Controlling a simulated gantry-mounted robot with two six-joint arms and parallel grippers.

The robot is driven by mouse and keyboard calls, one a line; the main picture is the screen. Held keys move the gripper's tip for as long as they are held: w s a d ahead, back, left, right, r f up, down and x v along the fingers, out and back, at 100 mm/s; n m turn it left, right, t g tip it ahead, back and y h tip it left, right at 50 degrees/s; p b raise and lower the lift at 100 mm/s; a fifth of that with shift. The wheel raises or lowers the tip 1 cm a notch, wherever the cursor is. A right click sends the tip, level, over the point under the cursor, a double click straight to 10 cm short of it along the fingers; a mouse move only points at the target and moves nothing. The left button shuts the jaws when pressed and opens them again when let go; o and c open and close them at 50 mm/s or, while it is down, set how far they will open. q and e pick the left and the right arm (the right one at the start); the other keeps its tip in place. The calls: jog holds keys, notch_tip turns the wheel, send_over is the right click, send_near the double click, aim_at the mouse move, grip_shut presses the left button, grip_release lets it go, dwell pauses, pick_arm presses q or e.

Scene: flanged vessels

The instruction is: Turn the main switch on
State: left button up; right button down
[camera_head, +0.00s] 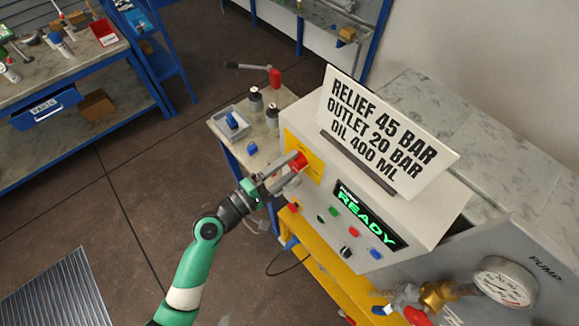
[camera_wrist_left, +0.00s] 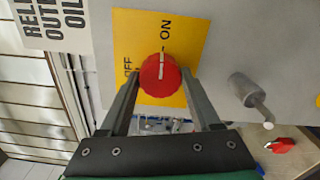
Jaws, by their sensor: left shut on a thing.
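The main switch is a round red knob (camera_wrist_left: 160,75) with a white line, on a yellow plate (camera_wrist_left: 192,30) marked OFF and ON. In the left wrist view its white line stands roughly upright, in line with the mark by ON. In the head view the knob (camera_head: 298,161) is partly hidden by my gripper. My left gripper (camera_head: 289,167) is shut on the knob, with one finger on each side of it, as the left wrist view (camera_wrist_left: 160,76) shows. My right gripper is in neither view.
The panel display (camera_head: 367,217) glows green with READY. Small coloured buttons (camera_head: 354,232) sit below and beside it. A sign (camera_head: 385,130) stands on top of the box. A side table with a grey tray (camera_head: 232,122) and dark bottles is behind. A pressure gauge (camera_head: 505,281) is at lower right.

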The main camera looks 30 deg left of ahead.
pick_arm(q)
jog(key=shift+m, duration=0.3)
jog(key=o, duration=1.4)
jog(key=b+v, duration=0.1)
jog(key=v, duration=1)
jog(key=shift+s+a, duration=0.2)
jog(key=shift+s, duration=0.1)
jog(key=shift+d, duration=0.1)
